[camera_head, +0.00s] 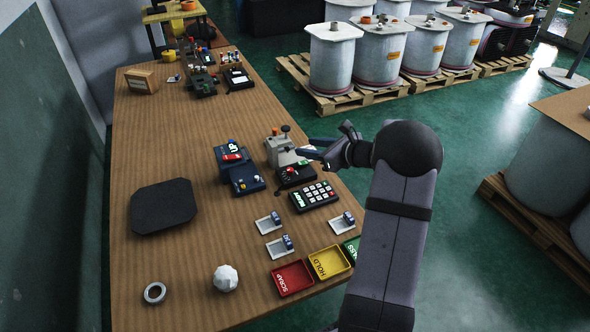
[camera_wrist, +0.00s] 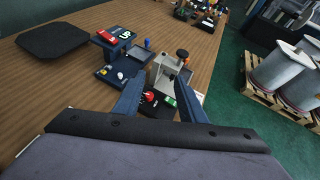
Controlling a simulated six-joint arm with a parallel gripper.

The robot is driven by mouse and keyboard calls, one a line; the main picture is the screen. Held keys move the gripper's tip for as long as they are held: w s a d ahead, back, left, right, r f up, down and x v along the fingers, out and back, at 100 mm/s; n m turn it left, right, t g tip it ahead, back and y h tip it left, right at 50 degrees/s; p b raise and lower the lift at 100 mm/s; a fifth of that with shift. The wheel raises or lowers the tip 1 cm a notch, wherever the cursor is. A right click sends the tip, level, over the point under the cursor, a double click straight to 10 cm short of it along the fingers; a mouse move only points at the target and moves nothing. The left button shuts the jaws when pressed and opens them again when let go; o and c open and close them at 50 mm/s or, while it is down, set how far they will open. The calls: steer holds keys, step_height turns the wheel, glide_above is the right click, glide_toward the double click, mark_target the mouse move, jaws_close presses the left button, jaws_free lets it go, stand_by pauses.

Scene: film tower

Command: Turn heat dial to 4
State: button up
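My gripper (camera_head: 311,147) hovers above the table's right edge, beside the grey machine. In the wrist view my gripper (camera_wrist: 158,98) has its two blue fingers wide apart, with nothing held between them. A small black box (camera_head: 294,176) with a red knob sits just below the grey machine; its red knob (camera_wrist: 150,97) shows between the fingers in the wrist view. I cannot tell for sure whether this is the heat dial, and no dial numbers are readable.
A keypad (camera_head: 315,196), small trays and red SCRAP (camera_head: 292,278) and yellow HOLD (camera_head: 329,262) bins lie nearer. A black mat (camera_head: 162,206) lies left. The table's middle is clear.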

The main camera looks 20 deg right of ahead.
steer(key=s+y, duration=0.1)
glide_toward(291, 170)
steer(key=shift+w+a+r+m, duration=0.2)
steer(key=shift+r+m, duration=0.05)
steer(key=shift+m, duration=0.05)
steer(key=shift+w+f, duration=0.1)
steer(key=shift+f, duration=0.4)
steer(key=shift+p+x, duration=0.85)
steer(key=shift+x, duration=2.75)
steer(key=shift+w, duration=0.1)
steer(key=shift+d, duration=0.1)
jaws_close()
